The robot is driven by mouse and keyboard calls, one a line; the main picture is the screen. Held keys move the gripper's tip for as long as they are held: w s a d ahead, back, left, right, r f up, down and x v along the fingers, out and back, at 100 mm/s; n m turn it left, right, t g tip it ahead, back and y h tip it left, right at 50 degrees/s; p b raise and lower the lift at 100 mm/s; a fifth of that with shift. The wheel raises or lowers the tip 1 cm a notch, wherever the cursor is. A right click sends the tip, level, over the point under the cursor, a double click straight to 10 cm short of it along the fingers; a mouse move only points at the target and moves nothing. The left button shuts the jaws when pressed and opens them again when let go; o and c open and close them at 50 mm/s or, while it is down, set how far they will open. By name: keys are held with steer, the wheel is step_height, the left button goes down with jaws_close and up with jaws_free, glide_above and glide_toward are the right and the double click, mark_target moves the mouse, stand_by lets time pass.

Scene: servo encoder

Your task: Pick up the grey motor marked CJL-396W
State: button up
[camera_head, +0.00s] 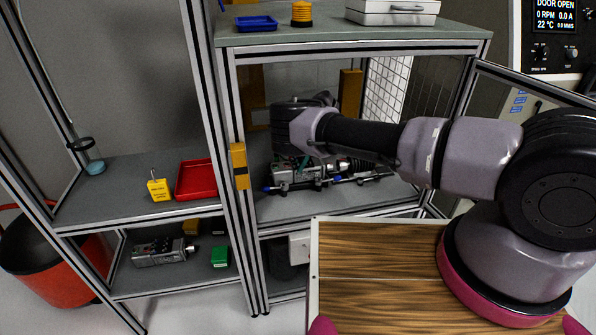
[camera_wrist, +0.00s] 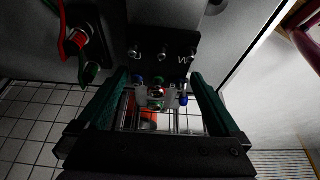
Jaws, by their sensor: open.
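A grey motor (camera_head: 295,174) lies on a fixture on the middle shelf inside the framed cabinet, partly hidden by my arm. Another grey motor (camera_head: 158,251) lies on the lower left shelf. I cannot read a marking on either. My gripper (camera_head: 306,163) is low over the fixture in the cabinet, partly hidden by my own wrist. In the wrist view, my gripper (camera_wrist: 158,88) is open, with its green-padded fingers apart. Small blue, red and white parts show between or beyond the fingers; I cannot tell whether the fingers touch anything.
A dark terminal plate (camera_wrist: 165,45) with several studs stands close beyond the fingers, with red and green leads (camera_wrist: 78,45) beside it. Cabinet posts and the open door frame flank my arm. A red tray (camera_head: 196,180) and yellow padlock (camera_head: 158,188) sit on the left shelf.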

mark_target(295, 170)
steer(key=shift+d+x, duration=0.2)
steer(key=shift+x, duration=2.6)
steer(key=shift+w, duration=0.2)
jaws_close()
